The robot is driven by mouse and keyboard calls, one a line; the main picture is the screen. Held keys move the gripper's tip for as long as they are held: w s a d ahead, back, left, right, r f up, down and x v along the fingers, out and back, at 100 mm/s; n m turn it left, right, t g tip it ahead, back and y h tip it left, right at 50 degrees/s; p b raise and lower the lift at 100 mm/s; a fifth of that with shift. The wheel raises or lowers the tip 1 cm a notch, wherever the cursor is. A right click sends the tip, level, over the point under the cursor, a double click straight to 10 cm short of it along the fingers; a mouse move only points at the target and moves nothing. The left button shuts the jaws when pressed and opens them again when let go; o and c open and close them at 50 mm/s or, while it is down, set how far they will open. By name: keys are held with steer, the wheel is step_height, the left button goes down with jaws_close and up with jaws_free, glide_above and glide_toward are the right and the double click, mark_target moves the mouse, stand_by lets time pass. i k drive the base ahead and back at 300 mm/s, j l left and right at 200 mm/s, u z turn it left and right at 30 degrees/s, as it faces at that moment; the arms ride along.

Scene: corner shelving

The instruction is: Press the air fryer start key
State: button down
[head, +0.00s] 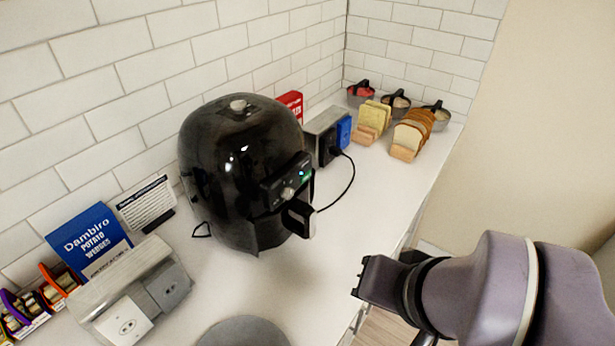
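The black air fryer (228,160) stands upright on the white counter against the tiled wall. Its control panel (287,184) faces right, with a small lit green display (306,175) and a round knob (288,194). Which part is the start key is too small to tell. The basket handle (299,218) sticks out below the panel. My gripper (364,278) is at the lower right, near the counter's front edge, apart from the fryer and pointing left towards it. Its fingers look dark and overlap in this view, so their opening is not clear. I see nothing held in it.
A grey outlet box (128,290) and a blue potato wedges box (88,240) stand left of the fryer. A grey round object (243,332) lies in front. Bread slices (413,132) and small bowls (397,104) stand at the far end. The counter (300,275) between fryer and gripper is clear.

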mark_target(306, 176)
steer(key=k+j+z, duration=0.1)
steer(key=z, duration=0.25)
steer(key=k+j+z, duration=0.1)
steer(key=z, duration=0.3)
steer(key=k+j+z, duration=0.1)
steer(key=z, duration=0.25)
